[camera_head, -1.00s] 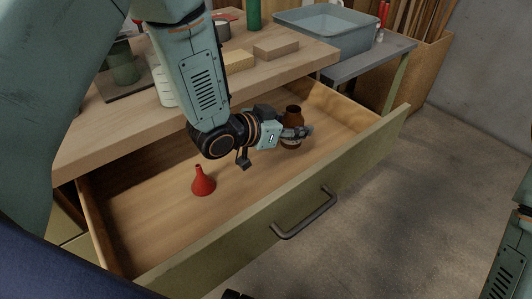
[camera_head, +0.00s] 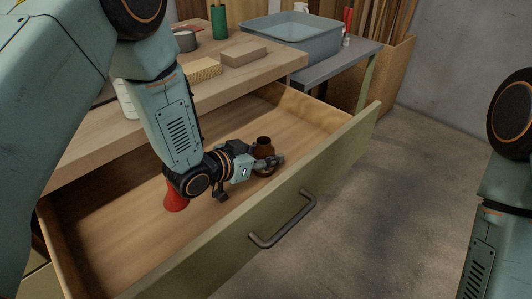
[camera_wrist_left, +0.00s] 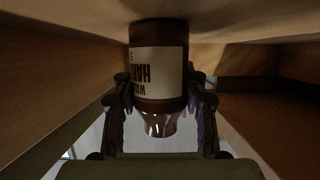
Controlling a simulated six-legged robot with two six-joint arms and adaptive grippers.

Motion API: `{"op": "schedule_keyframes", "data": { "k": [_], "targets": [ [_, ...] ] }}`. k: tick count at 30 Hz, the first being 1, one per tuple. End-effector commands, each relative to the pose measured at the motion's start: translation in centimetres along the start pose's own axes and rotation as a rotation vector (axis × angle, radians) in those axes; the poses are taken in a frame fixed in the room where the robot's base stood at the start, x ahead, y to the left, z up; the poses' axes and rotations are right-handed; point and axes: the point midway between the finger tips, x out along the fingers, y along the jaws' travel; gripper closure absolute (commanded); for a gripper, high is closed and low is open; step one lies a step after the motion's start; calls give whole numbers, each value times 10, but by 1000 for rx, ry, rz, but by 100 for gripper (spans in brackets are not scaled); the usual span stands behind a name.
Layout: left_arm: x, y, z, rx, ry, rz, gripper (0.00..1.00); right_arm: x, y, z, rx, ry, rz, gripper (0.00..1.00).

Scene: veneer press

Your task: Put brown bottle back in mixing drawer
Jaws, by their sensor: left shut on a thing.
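The brown bottle (camera_head: 263,143) is upright inside the open mixing drawer (camera_head: 200,258), near its front panel. My left gripper (camera_head: 268,162) is shut on the bottle from the left. In the left wrist view the picture is inverted: the bottle (camera_wrist_left: 158,66), with a white label, sits between the two fingers, its base at or very close to the drawer floor. I cannot tell for sure if it touches. My right gripper is out of view; only part of that arm shows at the right edge.
A red funnel (camera_head: 176,197) stands in the drawer, partly hidden behind my left wrist. The worktop (camera_head: 222,87) with wooden blocks (camera_head: 243,54) overhangs the drawer's back. A blue-grey tub (camera_head: 291,40) stands on a side bench. The drawer's right end is free.

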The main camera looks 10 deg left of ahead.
Motion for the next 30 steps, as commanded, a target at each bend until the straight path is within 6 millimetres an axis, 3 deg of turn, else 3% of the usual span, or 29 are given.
{"op": "schedule_keyframes", "data": {
  "k": [1,2,9,21,30],
  "targets": [
    [1,0,2,0,0,0,89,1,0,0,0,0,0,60],
    [1,0,2,0,0,0,54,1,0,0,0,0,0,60],
    [0,0,1,0,0,0,34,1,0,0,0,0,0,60],
    [-4,-1,-5,-1,1,-1,34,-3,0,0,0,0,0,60],
    [-58,-1,-5,-7,1,-4,34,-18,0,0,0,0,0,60]
  ]
}}
